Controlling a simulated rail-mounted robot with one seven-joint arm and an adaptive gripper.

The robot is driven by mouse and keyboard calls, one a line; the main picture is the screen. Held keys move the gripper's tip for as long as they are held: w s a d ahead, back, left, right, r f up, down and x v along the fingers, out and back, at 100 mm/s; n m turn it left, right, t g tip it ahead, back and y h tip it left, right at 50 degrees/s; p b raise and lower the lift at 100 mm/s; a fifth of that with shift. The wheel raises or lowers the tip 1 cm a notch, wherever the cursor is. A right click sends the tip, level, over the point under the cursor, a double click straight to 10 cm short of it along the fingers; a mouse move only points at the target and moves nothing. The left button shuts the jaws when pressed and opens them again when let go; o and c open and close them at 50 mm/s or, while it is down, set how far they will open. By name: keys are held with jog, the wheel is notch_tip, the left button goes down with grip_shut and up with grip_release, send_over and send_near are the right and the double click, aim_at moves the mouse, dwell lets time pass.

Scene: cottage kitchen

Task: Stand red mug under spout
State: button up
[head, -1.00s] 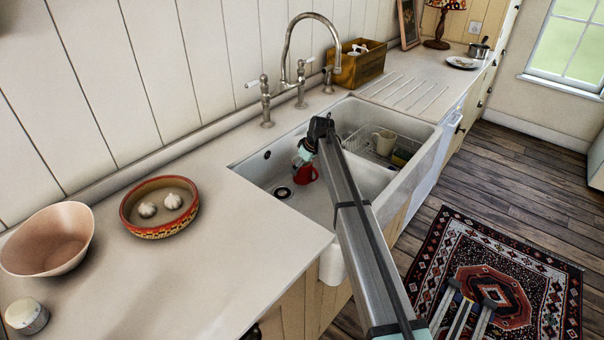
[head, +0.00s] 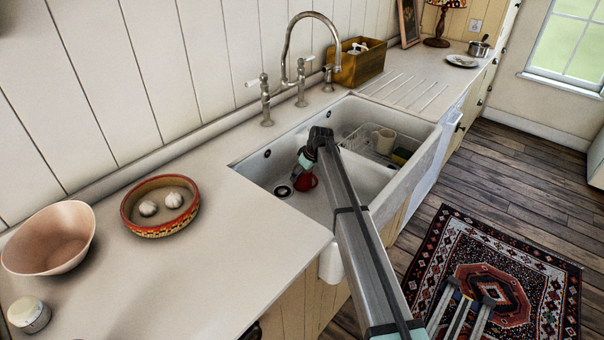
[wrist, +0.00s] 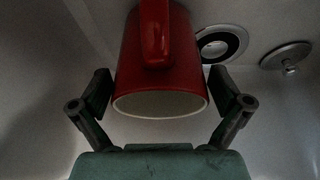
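The red mug (head: 306,183) is low in the left basin of the white sink, beside the drain. My gripper (head: 302,166) reaches down into the basin at the mug. In the wrist view the red mug (wrist: 160,65) sits between my two fingers (wrist: 160,92), its pale rim toward my palm and its handle at the top. The metal spout (head: 310,17) arches over the sink from the back counter. Whether the mug's base touches the basin floor is hidden.
A drain (wrist: 220,44) and a round metal plug (wrist: 286,55) lie by the mug. A bowl of garlic (head: 160,228) stands on the left counter.

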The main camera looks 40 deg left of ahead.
jog(key=shift+r, duration=0.1)
jog(key=b+v, duration=0.2)
jog(key=v, duration=1)
jog(key=shift+r, duration=0.1)
